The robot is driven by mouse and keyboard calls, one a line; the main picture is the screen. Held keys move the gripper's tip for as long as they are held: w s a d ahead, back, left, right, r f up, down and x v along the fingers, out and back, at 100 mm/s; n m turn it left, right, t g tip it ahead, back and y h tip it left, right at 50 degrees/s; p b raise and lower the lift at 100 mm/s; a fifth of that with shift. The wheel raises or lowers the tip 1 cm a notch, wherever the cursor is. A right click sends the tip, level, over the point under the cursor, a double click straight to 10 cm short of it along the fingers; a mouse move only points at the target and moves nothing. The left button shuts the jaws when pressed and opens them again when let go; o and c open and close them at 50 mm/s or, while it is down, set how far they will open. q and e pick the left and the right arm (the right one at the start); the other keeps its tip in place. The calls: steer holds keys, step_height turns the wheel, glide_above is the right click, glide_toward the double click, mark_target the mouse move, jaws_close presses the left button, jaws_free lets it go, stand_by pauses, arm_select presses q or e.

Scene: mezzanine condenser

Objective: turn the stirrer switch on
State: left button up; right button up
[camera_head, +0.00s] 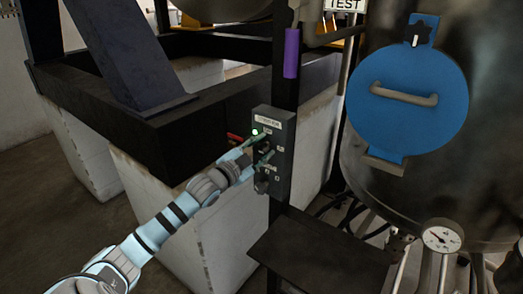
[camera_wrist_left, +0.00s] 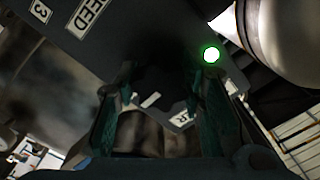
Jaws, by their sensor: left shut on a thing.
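The grey stirrer control box (camera_head: 284,152) is fixed to a dark post in the middle of the head view, and it also fills the top of the left wrist view (camera_wrist_left: 120,40). Its small lamp (camera_head: 254,132) glows green, and the lamp is bright in the left wrist view (camera_wrist_left: 211,54). My left gripper (camera_head: 261,148) is at the upper part of the box, shut on the dark switch knob (camera_wrist_left: 160,84), which sits between its green fingers. A pale mark shows on the knob. The gripper partly hides the knob in the head view. My right gripper is not in view.
A lower dark knob (camera_head: 262,187) sits just under the gripper. A purple cylinder (camera_head: 291,53) hangs above the box. A tank with a blue hatch (camera_head: 408,125) and a gauge (camera_head: 442,236) stands right. A dark shelf (camera_head: 320,255) juts out below.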

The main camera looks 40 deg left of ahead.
mark_target(261, 142)
arm_select(q)
steer(key=shift+f+m, duration=0.1)
steer(key=shift+m, duration=0.2)
steer(key=o, duration=1.2)
steer(key=shift+c, duration=0.2)
step_height(261, 142, up, 10)
steer(key=shift+s+r, duration=0.1)
